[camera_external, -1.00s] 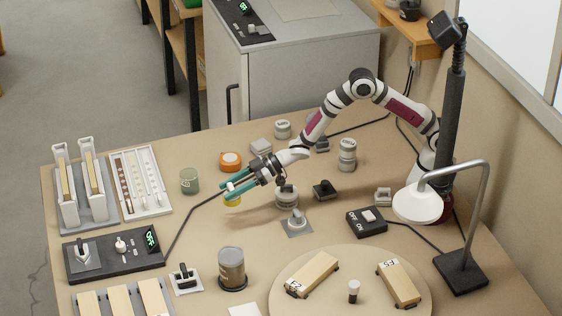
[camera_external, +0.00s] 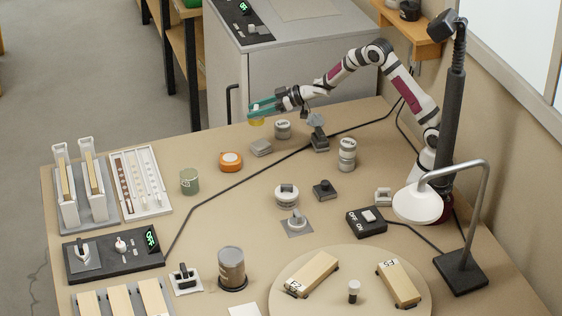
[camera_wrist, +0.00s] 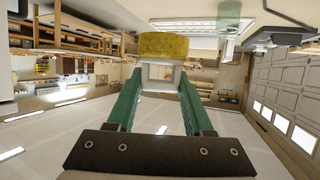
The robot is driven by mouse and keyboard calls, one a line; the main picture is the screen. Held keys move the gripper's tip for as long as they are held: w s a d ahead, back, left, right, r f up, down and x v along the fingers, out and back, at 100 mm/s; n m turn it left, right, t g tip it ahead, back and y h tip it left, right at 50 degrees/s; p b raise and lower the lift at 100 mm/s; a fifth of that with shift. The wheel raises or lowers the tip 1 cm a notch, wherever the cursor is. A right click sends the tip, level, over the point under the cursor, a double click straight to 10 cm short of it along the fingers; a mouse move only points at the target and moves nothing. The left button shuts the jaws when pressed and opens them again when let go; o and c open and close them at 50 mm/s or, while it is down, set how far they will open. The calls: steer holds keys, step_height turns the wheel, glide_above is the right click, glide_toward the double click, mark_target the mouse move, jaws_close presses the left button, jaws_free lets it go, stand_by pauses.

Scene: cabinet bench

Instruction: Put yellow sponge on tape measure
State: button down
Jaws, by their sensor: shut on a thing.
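The yellow sponge (camera_external: 257,122) hangs below the fingertips of my gripper (camera_external: 256,107), raised near the table's back edge in front of the grey cabinet. In the wrist view the sponge (camera_wrist: 164,45) shows just past the fingertips, with a pale block joined to or touching it between the green fingers (camera_wrist: 160,72). My gripper is shut on this pale part. An orange round thing with a pale top, which looks like the tape measure (camera_external: 231,161), lies on the table below and left of the gripper, well apart from the sponge.
A green cup (camera_external: 189,181) stands left of the tape measure, and a grey block (camera_external: 261,147) lies to its right. Grey tins (camera_external: 282,130) stand farther right. A black cable (camera_external: 235,188) crosses the table. The grey cabinet (camera_external: 305,75) stands behind the table.

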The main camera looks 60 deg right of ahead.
steer(key=shift+d+f, duration=0.1)
steer(key=shift+d, duration=0.25)
steer(key=w+a+f, duration=0.1)
steer(key=a+f, duration=0.1)
steer(key=a, duration=0.1)
steer(key=w+a+f, duration=0.1)
steer(key=a+f, duration=0.1)
steer(key=a, duration=0.1)
steer(key=w+a+f, duration=0.2)
steer(key=a, duration=0.1)
steer(key=shift+w+a+f, duration=0.1)
steer(key=shift+a+f, duration=0.1)
steer(key=shift+a, duration=0.15)
steer(key=shift+w+a+f, duration=0.1)
steer(key=shift+f, duration=1)
steer(key=shift+a+f, duration=0.1)
steer(key=shift+f, duration=0.95)
steer(key=shift+f, duration=0.1)
steer(key=shift+c, duration=1.5)
jaws_free()
